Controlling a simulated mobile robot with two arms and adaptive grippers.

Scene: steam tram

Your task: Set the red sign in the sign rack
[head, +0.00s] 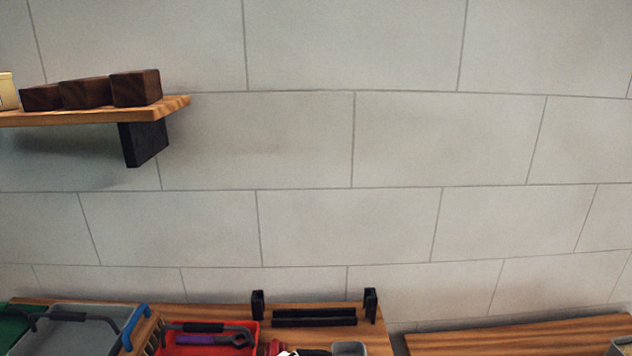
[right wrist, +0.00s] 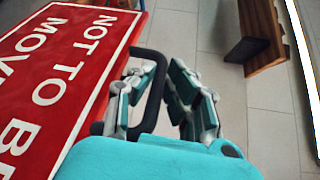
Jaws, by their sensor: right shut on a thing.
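The red sign (right wrist: 60,75) with white lettering fills the left of the right wrist view. It has a black handle (right wrist: 155,105) on its edge. My right gripper (right wrist: 160,82) has its teal and grey fingers around this handle and is shut on it. In the head view, a black rack with two upright end posts (head: 314,317) stands on the wooden surface at the bottom centre; I take it for the sign rack. The sign is not clearly visible in the head view. My left gripper is in neither view.
A red tray (head: 208,347) with a purple tool (head: 205,341) and a grey crate (head: 80,338) stand left of the rack. A grey container (head: 349,348) is in front of it. A wall shelf (head: 100,115) holds dark wooden blocks (head: 136,88). The right wooden surface (head: 520,336) looks mostly clear.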

